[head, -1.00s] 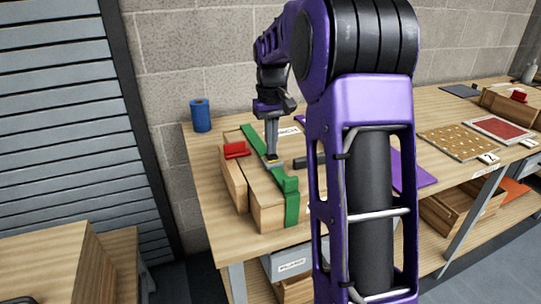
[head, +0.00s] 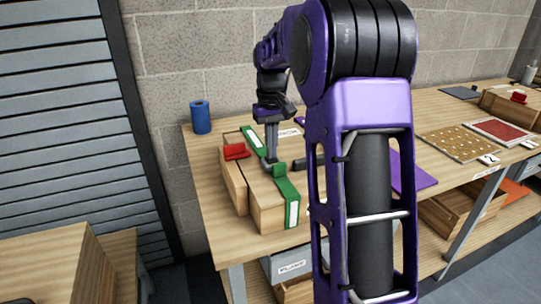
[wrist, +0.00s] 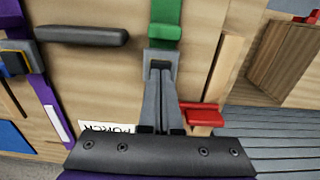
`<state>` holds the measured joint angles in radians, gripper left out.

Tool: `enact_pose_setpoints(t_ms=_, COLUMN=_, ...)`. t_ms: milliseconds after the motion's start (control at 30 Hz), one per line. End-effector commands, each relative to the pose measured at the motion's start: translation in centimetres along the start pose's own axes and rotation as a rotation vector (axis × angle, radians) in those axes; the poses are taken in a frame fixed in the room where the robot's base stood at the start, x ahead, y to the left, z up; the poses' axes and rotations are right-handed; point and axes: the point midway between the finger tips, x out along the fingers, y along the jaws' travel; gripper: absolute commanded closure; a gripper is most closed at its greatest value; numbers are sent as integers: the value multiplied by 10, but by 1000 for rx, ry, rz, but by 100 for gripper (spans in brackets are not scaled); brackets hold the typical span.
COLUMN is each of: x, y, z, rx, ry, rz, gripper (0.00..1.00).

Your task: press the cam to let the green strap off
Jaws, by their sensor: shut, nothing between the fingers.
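The green strap (head: 287,193) lies over a wooden block (head: 267,216) on the bench. In the head view it shows as a front and a back piece, each with a white patch, with a gap at my gripper. My gripper (head: 270,158) is shut, empty, and points down at that gap. In the wrist view (wrist: 160,68) its tips are over a grey buckle (wrist: 148,58), at the end of the strap's front piece (wrist: 166,14). The fingers cover most of the buckle, so the cam itself and any contact cannot be made out.
A red clip (head: 236,151) sits on a narrow wooden piece at left. A black bar (wrist: 82,35) lies beside the block. A purple strap (wrist: 55,115) with a yellow-and-blue buckle (wrist: 16,60) is farther over. A blue roll (head: 200,117) stands at the back left.

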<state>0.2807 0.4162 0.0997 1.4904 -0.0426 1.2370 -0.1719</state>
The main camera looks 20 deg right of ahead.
Motion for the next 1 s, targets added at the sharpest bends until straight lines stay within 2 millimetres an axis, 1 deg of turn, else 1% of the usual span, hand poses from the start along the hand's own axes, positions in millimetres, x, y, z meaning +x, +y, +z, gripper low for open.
enact_pose_setpoints(t_ms=600, x=-52, y=0, z=0, rx=0, ry=0, rz=0, gripper=100)
enact_pose_setpoints(t_ms=1000, x=-78, y=0, z=0, rx=0, ry=0, rz=0, gripper=100)
